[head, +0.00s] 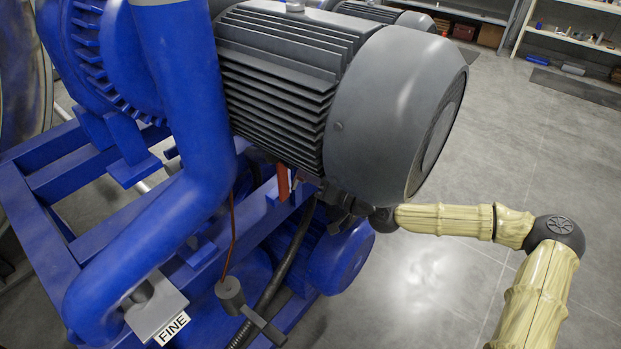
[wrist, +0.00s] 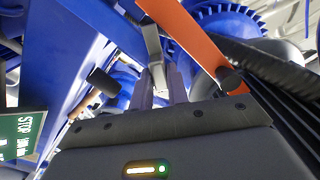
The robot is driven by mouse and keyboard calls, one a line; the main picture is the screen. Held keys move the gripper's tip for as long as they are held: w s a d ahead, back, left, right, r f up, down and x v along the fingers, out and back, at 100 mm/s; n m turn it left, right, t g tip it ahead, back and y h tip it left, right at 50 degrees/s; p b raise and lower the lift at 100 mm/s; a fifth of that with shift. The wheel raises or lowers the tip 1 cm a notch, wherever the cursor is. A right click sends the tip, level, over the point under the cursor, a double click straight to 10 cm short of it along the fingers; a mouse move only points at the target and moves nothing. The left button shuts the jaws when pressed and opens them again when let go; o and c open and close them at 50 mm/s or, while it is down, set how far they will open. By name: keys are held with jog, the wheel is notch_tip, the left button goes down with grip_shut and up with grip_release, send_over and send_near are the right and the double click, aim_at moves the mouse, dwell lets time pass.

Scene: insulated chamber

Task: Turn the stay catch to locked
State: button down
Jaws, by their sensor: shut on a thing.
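In the wrist view, my gripper (wrist: 161,82) is shut on a slim grey metal lever (wrist: 152,42), whose end sits between the two fingertips. This lever may be the stay catch; no label on it shows, so I cannot tell its locked or unlocked side. An orange-red flat bar (wrist: 185,38) slants just right of it. In the head view, my gripper (head: 343,205) is under the large grey motor (head: 385,105), mostly in shadow. The orange-red bar (head: 283,183) shows there just left of it. The held lever is not clear in the head view.
A blue pipe (head: 195,90) and blue frame (head: 45,215) fill the left. Floor (head: 440,290) at right is clear.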

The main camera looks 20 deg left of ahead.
jog(key=m, duration=1)
jog(key=shift+w+f+m, duration=0.15)
jog(key=shift+m, duration=0.25)
jog(key=c, duration=1.4)
grip_release()
jog(key=shift+d, duration=0.1)
jog(key=shift+o, duration=0.2)
jog(key=shift+b, duration=0.3)
jog(key=b+v, duration=0.1)
jog(key=v, duration=1.6)
jog(key=shift+b, duration=0.35)
